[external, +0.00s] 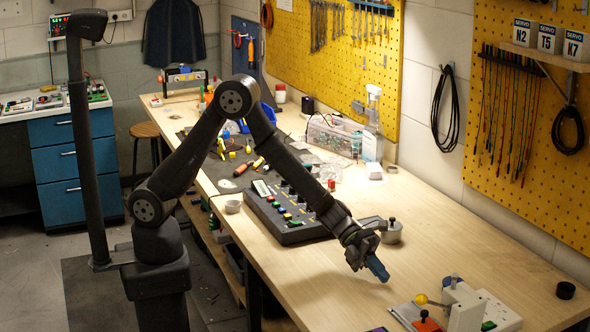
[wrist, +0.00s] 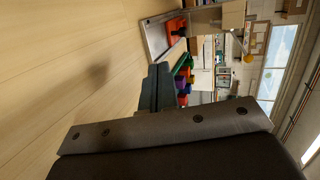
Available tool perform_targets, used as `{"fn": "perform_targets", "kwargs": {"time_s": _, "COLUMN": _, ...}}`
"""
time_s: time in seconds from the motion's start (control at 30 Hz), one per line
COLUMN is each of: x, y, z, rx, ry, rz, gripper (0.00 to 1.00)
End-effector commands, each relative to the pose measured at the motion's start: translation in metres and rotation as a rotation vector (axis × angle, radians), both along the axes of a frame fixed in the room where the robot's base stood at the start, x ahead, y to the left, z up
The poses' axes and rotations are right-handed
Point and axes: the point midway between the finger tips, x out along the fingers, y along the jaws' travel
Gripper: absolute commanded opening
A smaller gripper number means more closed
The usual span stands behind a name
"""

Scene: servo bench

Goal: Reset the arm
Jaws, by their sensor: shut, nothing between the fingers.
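My gripper (external: 377,268) hangs above the wooden bench (external: 315,285), right of the dark button panel, with its fingers pointing down and to the right. The fingers are together and nothing shows between them. In the wrist view the dark gripper fingers (wrist: 157,88) show near the middle, with bare bench wood to the left. My arm is bent up high and reaches out over the bench from its base at the left.
A button panel (external: 285,215) lies under my forearm. A lidded metal pot (external: 392,231) stands close behind my gripper. Bare wood lies between.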

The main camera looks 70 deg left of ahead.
Motion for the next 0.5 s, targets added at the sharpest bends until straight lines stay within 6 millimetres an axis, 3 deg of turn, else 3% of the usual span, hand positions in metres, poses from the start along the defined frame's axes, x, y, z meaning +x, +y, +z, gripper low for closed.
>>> {"fn": "perform_targets", "kwargs": {"time_s": 0.2, "x": -0.005, "y": 0.040, "z": 0.017, "rx": -0.002, "ry": -0.001, "rz": 0.003, "gripper": 0.00}}
{"fn": "perform_targets", "kwargs": {"time_s": 0.5, "x": -0.011, "y": 0.073, "z": 0.030, "rx": -0.001, "ry": 0.000, "rz": 0.001, "gripper": 0.00}}
